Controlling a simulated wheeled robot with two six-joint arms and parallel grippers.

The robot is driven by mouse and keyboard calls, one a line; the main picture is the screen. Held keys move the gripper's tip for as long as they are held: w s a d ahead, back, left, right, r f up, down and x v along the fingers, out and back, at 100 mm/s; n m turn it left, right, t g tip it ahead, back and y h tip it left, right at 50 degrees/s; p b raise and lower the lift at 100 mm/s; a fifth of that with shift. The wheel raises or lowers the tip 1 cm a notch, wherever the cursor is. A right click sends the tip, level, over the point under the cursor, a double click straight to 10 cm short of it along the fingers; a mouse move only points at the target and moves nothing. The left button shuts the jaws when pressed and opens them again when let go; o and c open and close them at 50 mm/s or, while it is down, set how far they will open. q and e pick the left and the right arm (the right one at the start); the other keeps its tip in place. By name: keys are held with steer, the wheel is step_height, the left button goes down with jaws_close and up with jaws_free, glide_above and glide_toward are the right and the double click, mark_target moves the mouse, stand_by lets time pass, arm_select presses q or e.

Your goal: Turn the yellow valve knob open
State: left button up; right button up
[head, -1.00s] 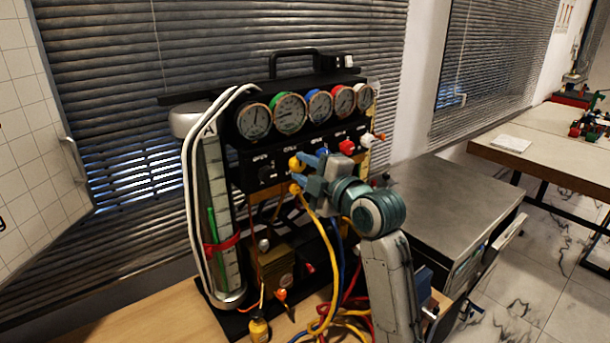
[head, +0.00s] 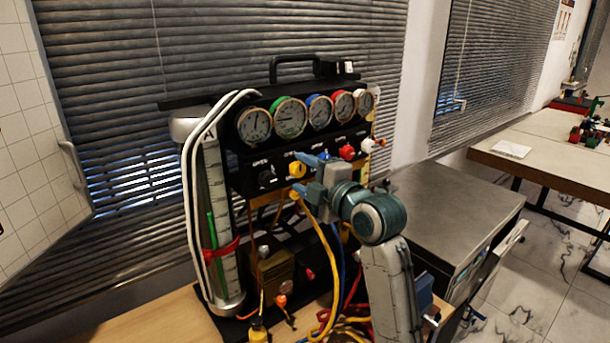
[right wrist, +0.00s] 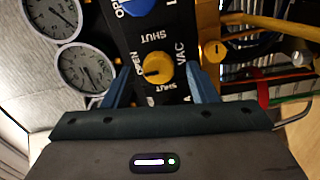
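The yellow valve knob (head: 297,169) sits on the black front panel below the row of gauges. In the right wrist view the yellow knob (right wrist: 160,66) lies between the words OPEN and SHUT, and a dark mark on its face lies toward the OPEN side. My right gripper (head: 303,174) is in front of the knob. In the right wrist view its two blue fingers (right wrist: 160,80) are spread on either side of the knob with visible gaps, so it is open and holds nothing. My left gripper is not in view.
A blue knob (right wrist: 138,5), a red knob (head: 347,152) and a black knob (head: 266,178) share the panel. Yellow, blue and red hoses (head: 320,215) hang below the gripper. A grey metal cabinet (head: 450,205) stands at the right.

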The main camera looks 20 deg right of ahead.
steer(key=shift+s, duration=0.1)
steer(key=b+v, duration=0.3)
steer(key=v, duration=0.7)
steer(key=shift+s, duration=0.3)
steer(key=shift+d, duration=0.15)
